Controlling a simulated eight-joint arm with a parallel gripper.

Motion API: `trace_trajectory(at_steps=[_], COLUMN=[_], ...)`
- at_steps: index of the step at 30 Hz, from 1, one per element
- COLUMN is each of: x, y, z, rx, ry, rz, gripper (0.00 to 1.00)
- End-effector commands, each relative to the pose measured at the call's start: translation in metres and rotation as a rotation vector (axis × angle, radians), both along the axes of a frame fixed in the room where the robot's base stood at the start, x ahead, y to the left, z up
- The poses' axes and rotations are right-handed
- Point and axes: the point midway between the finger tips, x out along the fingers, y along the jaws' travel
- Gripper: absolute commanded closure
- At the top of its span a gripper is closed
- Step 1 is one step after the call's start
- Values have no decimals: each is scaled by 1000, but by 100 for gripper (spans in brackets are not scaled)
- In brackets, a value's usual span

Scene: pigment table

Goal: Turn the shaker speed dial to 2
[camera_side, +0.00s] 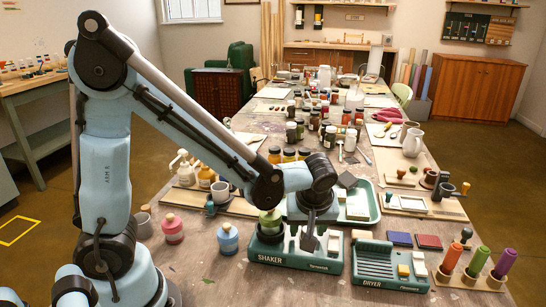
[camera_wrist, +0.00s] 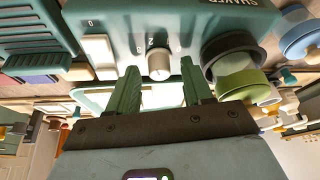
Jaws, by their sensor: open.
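The green shaker (camera_side: 290,262) stands at the table's near edge in the side view, with a green-lidded jar (camera_side: 270,222) in its round holder. In the wrist view, the shaker's front (camera_wrist: 130,15) appears upside down along the top. Its pale speed dial (camera_wrist: 159,65) shows between the two green fingers of my gripper (camera_wrist: 160,72), with small marks beside it. The dial's exact setting is too small to tell. My gripper is open, with a finger on each side of the dial; contact cannot be told. In the side view my gripper (camera_side: 310,232) is low over the shaker's right half.
A green dryer (camera_side: 375,265) stands just right of the shaker. Pink (camera_side: 172,229) and blue (camera_side: 228,239) jars stand to its left. A white switch (camera_wrist: 98,49) sits near the dial. Three coloured grinder-like pieces stand at the far right. Many jars crowd the table behind.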

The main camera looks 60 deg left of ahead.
Motion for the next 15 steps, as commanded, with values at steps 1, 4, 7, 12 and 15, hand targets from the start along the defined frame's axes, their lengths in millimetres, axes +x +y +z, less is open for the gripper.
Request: trace_trajectory(at_steps=[1,4,7,12,15], x=[0,-1,-2,-8,-11], y=[0,-1,-4,-12,-17], z=[0,3,11,33,48], rx=[0,0,0,0,0], ry=[0,0,0,0,0], rz=[0,-1,-2,-3,-2], gripper=[50,50,50,50,50])
